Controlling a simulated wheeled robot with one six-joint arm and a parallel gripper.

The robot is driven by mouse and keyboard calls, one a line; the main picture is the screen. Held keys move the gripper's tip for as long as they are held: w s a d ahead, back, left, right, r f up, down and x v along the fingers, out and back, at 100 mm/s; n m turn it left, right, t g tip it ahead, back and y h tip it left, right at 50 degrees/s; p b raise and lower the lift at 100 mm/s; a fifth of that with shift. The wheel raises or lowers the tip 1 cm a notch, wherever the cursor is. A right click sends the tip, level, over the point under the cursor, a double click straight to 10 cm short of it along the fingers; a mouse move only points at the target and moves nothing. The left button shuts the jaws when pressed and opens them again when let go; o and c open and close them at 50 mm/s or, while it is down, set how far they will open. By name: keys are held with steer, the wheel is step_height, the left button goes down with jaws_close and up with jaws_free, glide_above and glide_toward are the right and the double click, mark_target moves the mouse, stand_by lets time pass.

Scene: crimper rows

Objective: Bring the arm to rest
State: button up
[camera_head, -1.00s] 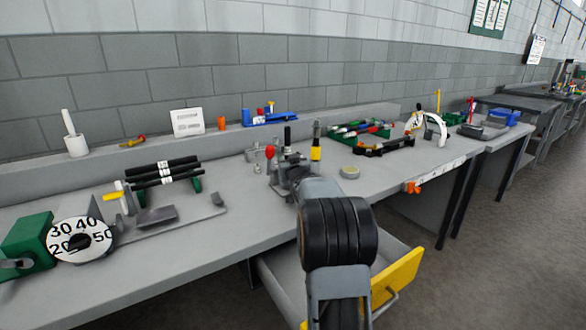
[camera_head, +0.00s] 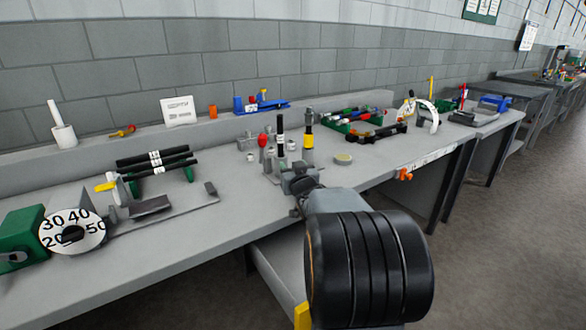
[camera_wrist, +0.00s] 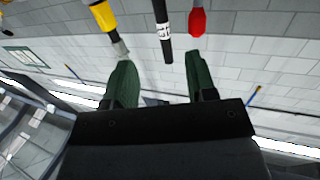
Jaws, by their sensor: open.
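My gripper (camera_wrist: 160,85) shows in the wrist view with its two green fingers apart and nothing between them. Beyond the fingertips, at the top of that view, are a yellow-banded tool (camera_wrist: 103,18), a black handle with a white label (camera_wrist: 162,30) and a red tip (camera_wrist: 197,22). In the head view my arm reaches up over the front edge of the grey bench (camera_head: 150,262). Its black ribbed joint fills the lower middle, and my fingers are hard to make out near the upright tools.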

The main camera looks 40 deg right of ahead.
stand_by(0.4)
steer(key=s+a+r+g+y+p, duration=0.1)
steer(key=s+a+r+g+p, duration=0.15)
steer(key=a+p, duration=0.25)
steer(key=s+a+r+n+g+y+p, duration=0.1)
steer(key=a+r+g+p, duration=0.1)
steer(key=a+r+p, duration=0.15)
steer(key=s+a+r+g+y+p, duration=0.1)
steer(key=s+a+r+g+p, duration=0.1)
steer(key=a+p, duration=0.35)
steer(key=s+a+r+n+g+y+p, duration=0.3)
steer(key=s+a+g+p, duration=0.3)
steer(key=s+a+p, duration=0.3)
steer(key=s+a, duration=0.3)
steer(key=s, duration=0.2)
steer(key=shift+s+g+y, duration=0.3)
steer(key=shift+s+g, duration=0.05)
steer(key=shift+s, duration=0.05)
steer(key=shift+c, duration=0.3)
